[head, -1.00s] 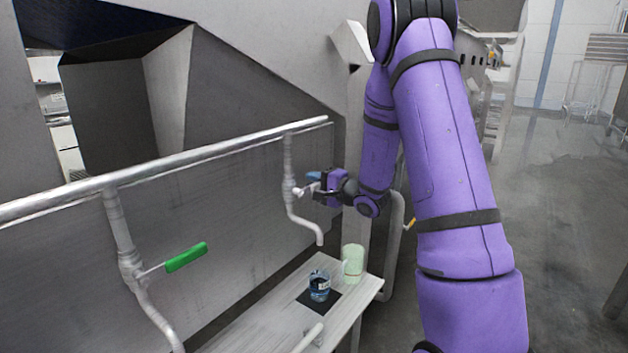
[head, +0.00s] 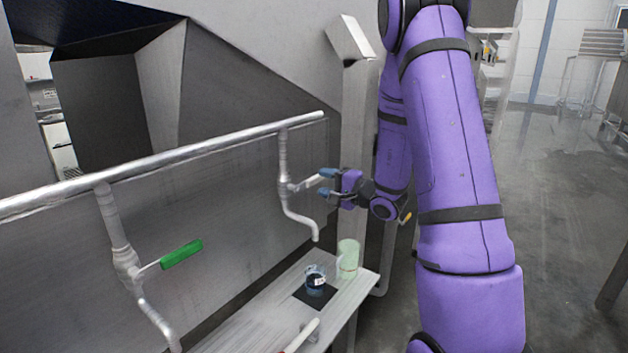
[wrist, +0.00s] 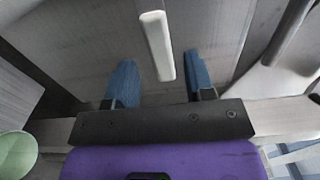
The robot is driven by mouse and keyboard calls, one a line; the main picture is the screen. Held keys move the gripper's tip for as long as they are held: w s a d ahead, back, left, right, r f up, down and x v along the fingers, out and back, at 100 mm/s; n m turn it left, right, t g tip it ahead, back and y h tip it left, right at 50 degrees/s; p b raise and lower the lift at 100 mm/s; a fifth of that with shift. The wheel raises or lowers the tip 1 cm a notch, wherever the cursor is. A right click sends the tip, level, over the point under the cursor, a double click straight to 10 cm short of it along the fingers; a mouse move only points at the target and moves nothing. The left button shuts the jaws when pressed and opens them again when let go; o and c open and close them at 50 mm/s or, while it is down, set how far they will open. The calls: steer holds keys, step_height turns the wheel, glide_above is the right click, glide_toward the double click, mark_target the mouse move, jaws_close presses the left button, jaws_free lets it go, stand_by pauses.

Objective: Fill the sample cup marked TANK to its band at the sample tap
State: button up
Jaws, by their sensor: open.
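The sample tap's pale lever (head: 306,184) sticks out from its bent pipe, whose spout (head: 315,236) points down. My gripper (head: 326,182) is open at the lever's outer end. In the wrist view the pale lever (wrist: 157,45) reaches between the two blue fingers (wrist: 160,75), with a gap on each side. A clear sample cup (head: 316,281) with a white label and bluish inside stands upright on a dark mat (head: 318,300) below the spout. The label's writing, the band and the liquid level are too small to tell.
A pale green jug (head: 348,259) stands behind the cup on the narrow bench (head: 258,325). Another tap with a green lever (head: 181,254) hangs at left from the long rail (head: 190,152). A pale post (head: 354,130) rises behind my gripper. Open floor lies at right.

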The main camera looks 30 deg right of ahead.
steer(key=shift+v, duration=2.55)
steer(key=s+a+r+n+g+y, duration=0.2)
steer(key=s+a+r+n+g, duration=0.15)
steer(key=a, duration=0.35)
steer(key=s+a+r+n+g+y, duration=0.2)
steer(key=s+a+r+g, duration=0.15)
steer(key=a, duration=0.25)
steer(key=s+a+r+n+g+y, duration=0.2)
steer(key=s+a+n+g, duration=0.15)
steer(key=a, duration=0.35)
steer(key=s+a+r+n+g+h, duration=0.1)
steer(key=s+a+n+g+h, duration=0.3)
steer(key=s, duration=0.5)
steer(key=s+d+r+n+t+h, duration=0.1)
steer(key=s+d+r+t+h, duration=0.2)
steer(key=s+d+r+h, duration=0.2)
steer(key=s+h, duration=0.1)
steer(key=h, duration=0.2)
steer(key=shift+s, duration=0.35)
